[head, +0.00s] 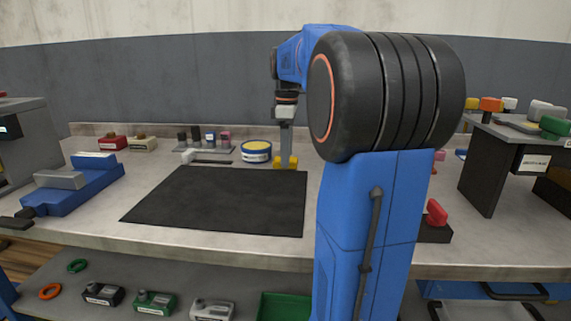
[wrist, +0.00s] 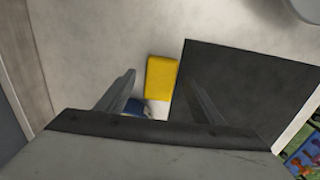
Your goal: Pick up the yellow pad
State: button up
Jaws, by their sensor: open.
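The yellow pad (head: 293,162) lies on the workbench at the far right corner of the black mat (head: 225,205). In the wrist view the pad (wrist: 161,78) is a plain yellow block beside the mat (wrist: 245,90). My gripper (head: 286,158) points down at the pad, and a grey finger covers the pad's middle in the head view. In the wrist view my gripper (wrist: 159,74) is open, with one finger on each side of the pad in the picture. Nothing is held. I cannot tell how far the fingertips are above the bench.
A small rack (head: 205,148) is farther left. A blue vise (head: 75,185) sits at the bench's left. A raised stand (head: 485,165) is on the right.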

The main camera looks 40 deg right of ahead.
jog(key=shift+f, duration=0.4)
jog(key=c, duration=1.1)
notch_tip(320, 180, up, 10)
